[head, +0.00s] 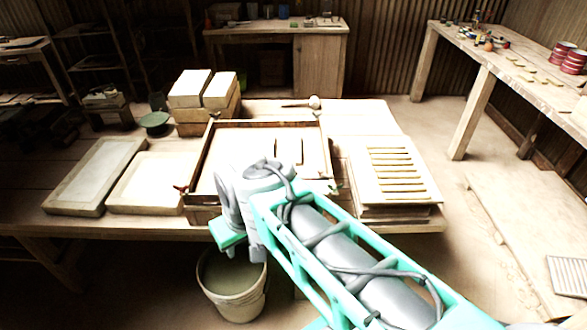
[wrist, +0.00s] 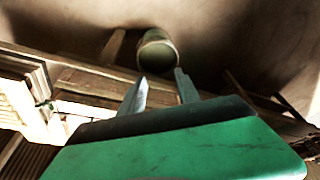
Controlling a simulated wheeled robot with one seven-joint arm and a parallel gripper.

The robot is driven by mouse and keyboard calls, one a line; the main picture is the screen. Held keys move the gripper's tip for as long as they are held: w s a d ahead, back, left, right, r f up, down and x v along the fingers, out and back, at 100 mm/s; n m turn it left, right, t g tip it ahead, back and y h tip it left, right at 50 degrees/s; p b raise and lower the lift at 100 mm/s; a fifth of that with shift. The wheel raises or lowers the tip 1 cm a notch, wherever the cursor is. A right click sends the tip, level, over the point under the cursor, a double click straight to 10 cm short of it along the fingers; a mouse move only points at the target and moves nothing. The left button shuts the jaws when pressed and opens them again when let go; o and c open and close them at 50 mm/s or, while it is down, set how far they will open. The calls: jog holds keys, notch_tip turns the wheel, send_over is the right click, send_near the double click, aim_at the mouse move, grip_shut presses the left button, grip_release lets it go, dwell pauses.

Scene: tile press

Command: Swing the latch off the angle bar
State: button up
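The shallow wooden frame (head: 200,158) lies on the table. A small red-brown piece (head: 181,188) sticks out at its front left corner. A small green piece (head: 335,187) shows near its front right corner; a green piece (wrist: 45,105) also shows at the left of the wrist view. I cannot tell which piece is the latch, and I cannot make out the angle bar. My gripper's fingers (wrist: 160,78) are apart with nothing between them. In the head view the green gripper body hangs at the table's front edge above the bucket, and its fingers are hidden.
A bucket (head: 232,290) stands on the floor below the table's front edge; it also shows beyond the fingers in the wrist view (wrist: 158,50). A slatted rack (head: 395,170) lies right of the frame. Two pale slabs (head: 97,172) lie left, and blocks (head: 205,92) stand behind.

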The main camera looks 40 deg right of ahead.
jog(key=w+d+r, duration=0.2)
jog(key=w+d, duration=0.5)
jog(key=w, duration=0.1)
jog(key=n+t, duration=0.1)
jog(key=n, duration=0.1)
send_near(321, 170)
jog(key=shift+y, duration=0.3)
jog(key=x, duration=0.7)
jog(key=shift+w+d+f, duration=0.1)
jog(key=shift+d+f, duration=0.1)
jog(key=shift+f, duration=0.2)
jog(key=shift+c, duration=0.3)
grip_shut()
